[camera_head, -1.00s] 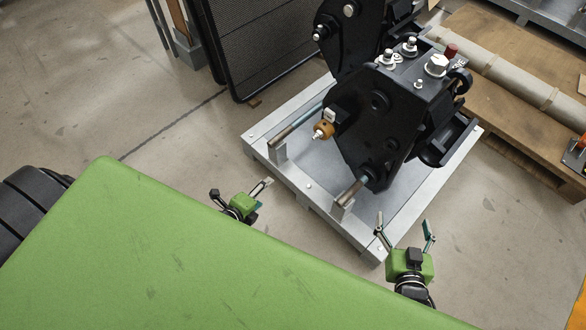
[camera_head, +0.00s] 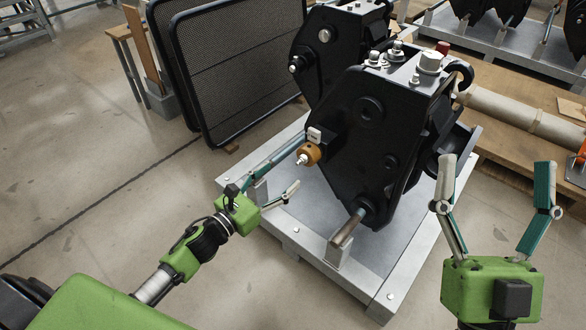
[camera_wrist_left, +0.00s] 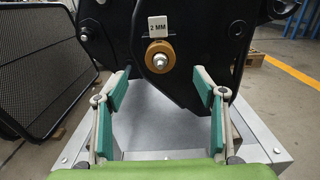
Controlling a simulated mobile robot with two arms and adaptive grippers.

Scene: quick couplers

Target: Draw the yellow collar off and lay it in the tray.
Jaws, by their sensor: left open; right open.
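The yellow collar (camera_head: 309,155), a brownish-yellow ring, sits on a metal pin on the side of the front black quick coupler (camera_head: 370,140). In the left wrist view the collar (camera_wrist_left: 160,56) is face-on, with a bright pin end in its middle, beyond my fingertips and roughly centred between them. My left gripper (camera_head: 280,176) is open and empty, below and left of the collar, apart from it. My right gripper (camera_head: 496,178) is open and empty at the lower right, away from the coupler. I cannot make out the tray in either view.
A white "2 MM" label (camera_wrist_left: 158,27) is just above the collar. The coupler stands on a grey metal frame (camera_head: 368,290) with short posts and rods near my left gripper. Dark mesh panels (camera_head: 240,70) lean behind. A wooden pallet (camera_head: 510,150) is at right.

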